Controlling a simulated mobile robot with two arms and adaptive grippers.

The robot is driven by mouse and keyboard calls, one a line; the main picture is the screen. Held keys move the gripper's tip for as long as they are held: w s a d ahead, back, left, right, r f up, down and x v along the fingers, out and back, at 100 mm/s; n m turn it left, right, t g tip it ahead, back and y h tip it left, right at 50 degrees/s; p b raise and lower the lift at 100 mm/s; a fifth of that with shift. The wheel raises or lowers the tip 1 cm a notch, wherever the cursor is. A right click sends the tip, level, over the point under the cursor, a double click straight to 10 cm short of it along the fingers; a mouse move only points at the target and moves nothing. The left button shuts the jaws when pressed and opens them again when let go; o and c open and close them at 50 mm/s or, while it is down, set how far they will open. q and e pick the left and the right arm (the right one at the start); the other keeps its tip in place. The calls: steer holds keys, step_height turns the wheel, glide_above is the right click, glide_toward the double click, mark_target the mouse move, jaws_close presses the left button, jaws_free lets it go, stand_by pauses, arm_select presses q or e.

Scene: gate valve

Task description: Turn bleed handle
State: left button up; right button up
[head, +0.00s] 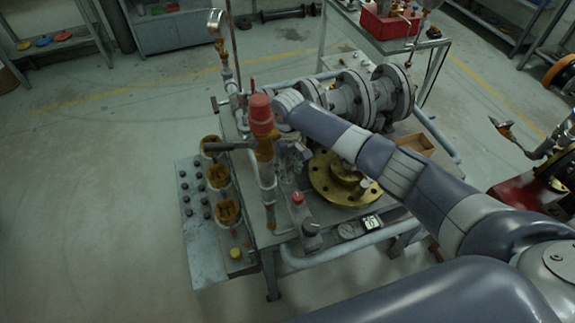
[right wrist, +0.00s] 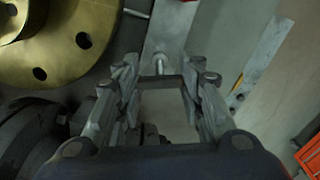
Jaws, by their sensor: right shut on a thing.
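My right arm reaches in from the right in the head view and bends down at the wrist. My right gripper (head: 290,155) is beside an upright pipe with a red cap (head: 261,112). A dark lever (head: 228,146) sticks out to the left from this pipe. In the right wrist view the two fingers of my right gripper (right wrist: 162,72) are shut on a dark grey bar (right wrist: 160,82). I cannot tell for certain whether this bar is the bleed handle, as the gripper is partly hidden in the head view. My left gripper is not in view.
A brass flange (head: 343,180) lies on the metal bench, close to my right gripper. A grey flanged valve body (head: 350,97) stands behind. A pressure gauge (head: 215,22) rises at the back left. The floor at left is clear.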

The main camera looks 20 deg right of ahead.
steer(key=n, duration=0.2)
steer(key=shift+n+p, duration=0.3)
steer(key=shift+n, duration=0.1)
steer(key=n, duration=0.3)
steer(key=shift+n, duration=0.3)
steer(key=n, duration=0.6)
steer(key=shift+n, duration=0.3)
steer(key=o, duration=1.1)
